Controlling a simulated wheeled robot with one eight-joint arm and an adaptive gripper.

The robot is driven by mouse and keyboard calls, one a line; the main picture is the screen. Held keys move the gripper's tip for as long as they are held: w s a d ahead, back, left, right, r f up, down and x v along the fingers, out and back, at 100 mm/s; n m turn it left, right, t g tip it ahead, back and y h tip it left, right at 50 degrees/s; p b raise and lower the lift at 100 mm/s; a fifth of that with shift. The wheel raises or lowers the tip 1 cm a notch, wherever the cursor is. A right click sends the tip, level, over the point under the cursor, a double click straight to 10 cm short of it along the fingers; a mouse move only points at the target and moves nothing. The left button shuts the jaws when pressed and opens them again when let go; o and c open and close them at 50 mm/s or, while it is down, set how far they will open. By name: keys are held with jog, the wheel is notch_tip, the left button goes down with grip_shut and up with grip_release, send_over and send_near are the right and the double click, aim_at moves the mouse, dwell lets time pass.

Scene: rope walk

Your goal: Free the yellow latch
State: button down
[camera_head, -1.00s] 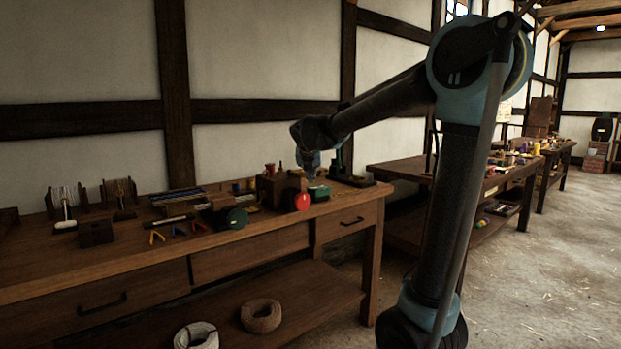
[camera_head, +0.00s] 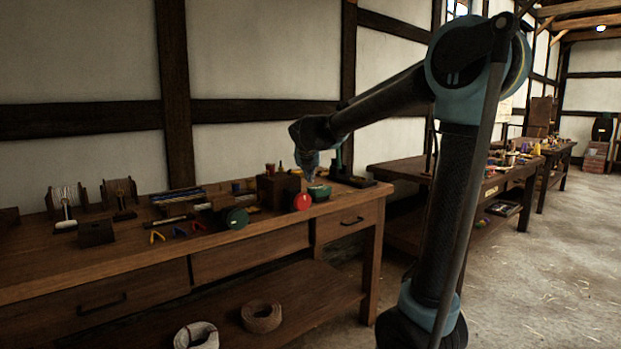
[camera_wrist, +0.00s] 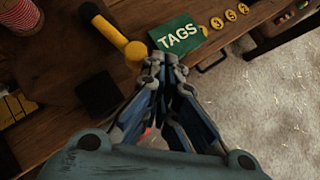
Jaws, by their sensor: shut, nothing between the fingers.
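In the wrist view a yellow lever (camera_wrist: 112,32) with a rounded knob end lies slantwise over the dark wooden bench top; it looks like the yellow latch. Its knob (camera_wrist: 134,50) is just up and left of my fingertips. My gripper (camera_wrist: 166,60) is shut and empty, and its tips overlap the lower edge of a green TAGS piece (camera_wrist: 178,36). I cannot tell whether the tips touch the knob. In the head view my gripper (camera_head: 311,178) points down over the bench's right end; the latch cannot be made out there.
A dark block (camera_wrist: 97,91) sits left of my fingers. Several yellow tokens (camera_wrist: 230,15) lie right of the TAGS piece, near the bench's front edge. A red-striped spool (camera_wrist: 20,14) is at the upper left. In the head view a red disc (camera_head: 302,202) faces forward beside my gripper.

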jog(key=shift+a, duration=0.6)
jog(key=shift+r, duration=0.1)
jog(key=s, duration=0.3)
jog(key=s+d, duration=0.1)
jog(key=shift+s+r, duration=0.25)
jog(key=shift+s, duration=0.1)
jog(key=d+v, duration=0.1)
jog(key=v, duration=0.8)
jog(key=shift+d, duration=0.2)
jog(key=shift+w, duration=0.1)
